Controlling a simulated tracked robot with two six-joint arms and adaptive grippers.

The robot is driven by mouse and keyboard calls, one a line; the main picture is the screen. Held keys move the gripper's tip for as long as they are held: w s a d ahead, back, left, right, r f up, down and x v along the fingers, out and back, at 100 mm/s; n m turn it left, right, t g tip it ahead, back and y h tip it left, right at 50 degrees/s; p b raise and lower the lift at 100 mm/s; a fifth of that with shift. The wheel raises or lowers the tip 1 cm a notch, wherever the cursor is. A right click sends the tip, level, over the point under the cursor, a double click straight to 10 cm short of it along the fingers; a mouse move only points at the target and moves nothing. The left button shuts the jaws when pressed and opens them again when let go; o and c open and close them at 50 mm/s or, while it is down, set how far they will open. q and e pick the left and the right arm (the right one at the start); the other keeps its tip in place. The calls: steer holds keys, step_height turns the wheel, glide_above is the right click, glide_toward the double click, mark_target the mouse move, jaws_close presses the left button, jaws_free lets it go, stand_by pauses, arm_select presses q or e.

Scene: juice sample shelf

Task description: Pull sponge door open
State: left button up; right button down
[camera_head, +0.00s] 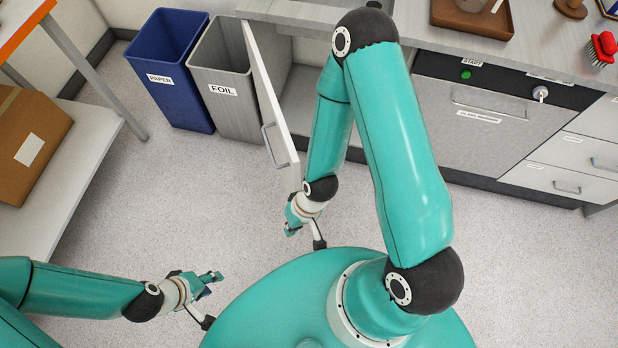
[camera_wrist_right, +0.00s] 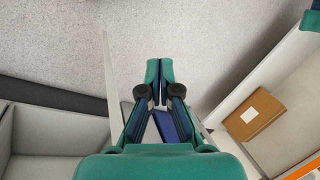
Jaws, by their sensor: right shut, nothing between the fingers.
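The cabinet door (camera_head: 262,88) stands swung well open at the dark-based counter, seen nearly edge-on in the head view. No sponge label can be read on it. Its metal handle (camera_head: 270,145) is on the face turned to the left. My right gripper (camera_head: 291,229) is just beyond the door's near end, shut and empty. In the right wrist view its fingers (camera_wrist_right: 159,72) are together, and the thin door panel (camera_wrist_right: 113,90) is to their left with a gap in the picture. My left gripper (camera_head: 214,284) is low at the left, away from the door; its finger opening is unclear.
A blue PAPER bin (camera_head: 165,85) and a grey FOIL bin (camera_head: 225,100) stand left of the door. A cardboard box (camera_head: 30,145) lies on a low shelf further left. A glass washer (camera_head: 470,110) and drawers are at the right. The floor between the grippers is clear.

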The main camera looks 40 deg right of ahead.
steer(key=w+d+f+m+b, duration=0.2)
steer(key=d+f+m+b, duration=0.15)
steer(key=f+b, duration=1.05)
steer(key=w+d+r+m+t+y, duration=0.2)
steer(key=d+r+m+y, duration=0.3)
steer(key=d+r+m, duration=1.4)
steer(key=w+a+f+n+b, duration=0.1)
steer(key=w+a+f+n, duration=0.2)
steer(key=a, duration=0.8)
step_height(320, 180, down, 2)
steer(key=shift+w+a+b, duration=0.15)
steer(key=shift+b, duration=0.25)
